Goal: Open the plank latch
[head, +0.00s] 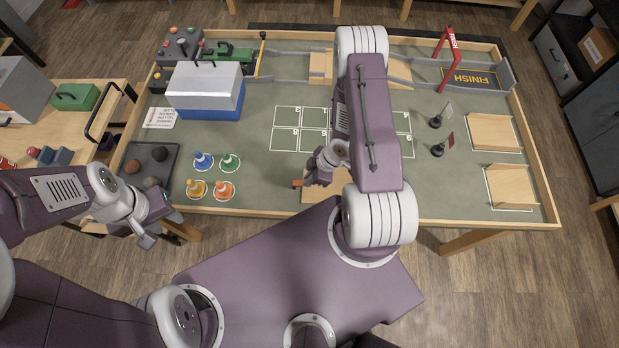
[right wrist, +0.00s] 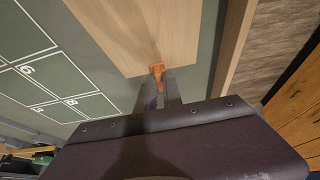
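A light wooden plank (head: 322,192) lies at the near edge of the green table, partly hidden by my right arm. It fills the upper middle of the right wrist view (right wrist: 165,32). A small orange piece, apparently the latch (right wrist: 157,70), is at the plank's edge; it also shows in the head view (head: 297,183). My right gripper (right wrist: 161,88) points at the plank, its narrow fingertips at the orange piece. Whether they grip it or only lie beside it is unclear. My left gripper (head: 158,229) is open and empty, off the table's near left corner.
Several coloured cones (head: 203,160) and a dark tray (head: 150,163) stand at the left of the table. A grey and blue box (head: 205,92) is behind them. Small wooden ramps (head: 492,131) and two dark-based flags (head: 437,121) are at the right. Low wooden rims edge the table.

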